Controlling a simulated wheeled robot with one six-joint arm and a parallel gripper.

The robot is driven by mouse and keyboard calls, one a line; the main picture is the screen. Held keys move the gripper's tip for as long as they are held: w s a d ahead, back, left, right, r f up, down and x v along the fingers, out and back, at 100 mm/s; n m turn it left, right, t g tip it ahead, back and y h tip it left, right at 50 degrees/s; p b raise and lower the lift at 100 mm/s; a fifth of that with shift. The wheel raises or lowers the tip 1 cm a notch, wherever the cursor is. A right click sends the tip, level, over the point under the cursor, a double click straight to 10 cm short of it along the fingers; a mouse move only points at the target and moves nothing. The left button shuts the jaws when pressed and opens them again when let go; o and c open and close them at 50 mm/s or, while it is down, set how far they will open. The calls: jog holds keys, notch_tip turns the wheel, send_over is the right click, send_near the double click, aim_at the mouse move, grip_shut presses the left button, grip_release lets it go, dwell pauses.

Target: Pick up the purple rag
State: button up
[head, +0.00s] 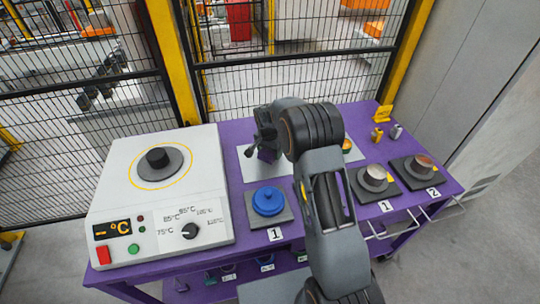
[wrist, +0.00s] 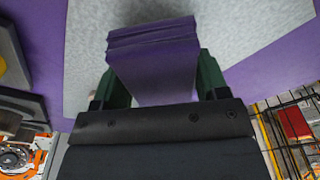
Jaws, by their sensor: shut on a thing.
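The purple rag (wrist: 155,65) is a folded, layered cloth held between the two green fingers of my gripper (wrist: 155,85) in the wrist view. The gripper is shut on the rag. My forearm hides part of the mat and table. I cannot tell whether the rag is touching the mat.
A white heater (head: 160,195) with a dial stands on the left. A blue lidded pot (head: 268,201) sits on a plate marked 1. Two metal cups (head: 375,177) (head: 423,163) stand on dark plates at right. A yellow holder (head: 383,114) is at the back right. A mesh fence (head: 290,85) runs behind.

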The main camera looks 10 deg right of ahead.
jog(key=s+r+b, duration=0.2)
jog(key=s+r, duration=0.8)
jog(key=s, duration=0.4)
jog(key=shift+r, duration=0.35)
jog(key=o, duration=0.5)
jog(key=c, duration=0.3)
jog(key=shift+c, duration=0.2)
